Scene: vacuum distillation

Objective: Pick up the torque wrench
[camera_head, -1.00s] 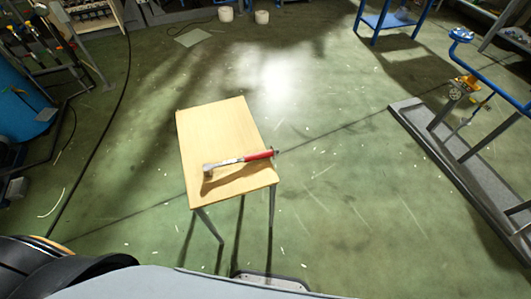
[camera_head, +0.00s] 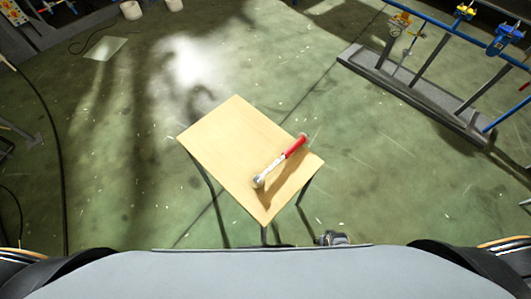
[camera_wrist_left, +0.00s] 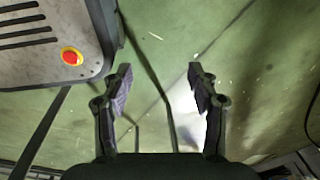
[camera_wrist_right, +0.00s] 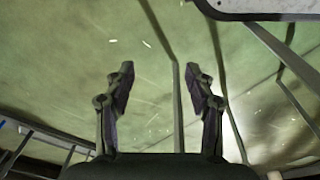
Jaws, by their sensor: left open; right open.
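The torque wrench (camera_head: 281,160) lies on a small wooden-topped table (camera_head: 232,135) in the head view. Its red handle points to the upper right and its silver head to the lower left, near the table's front corner. My left gripper (camera_wrist_left: 160,85) shows only in its wrist view, with its fingers apart and nothing between them. My right gripper (camera_wrist_right: 165,88) shows only in its wrist view, also with its fingers apart and empty. Neither wrist view shows the wrench.
A grey base with blue pipes and valves (camera_head: 415,95) stands at the upper right. White containers (camera_head: 131,10) stand at the upper left, near a flat pale sheet (camera_head: 104,48) on the floor. A dark cable (camera_head: 52,130) runs along the left. Green floor around the table is mostly clear.

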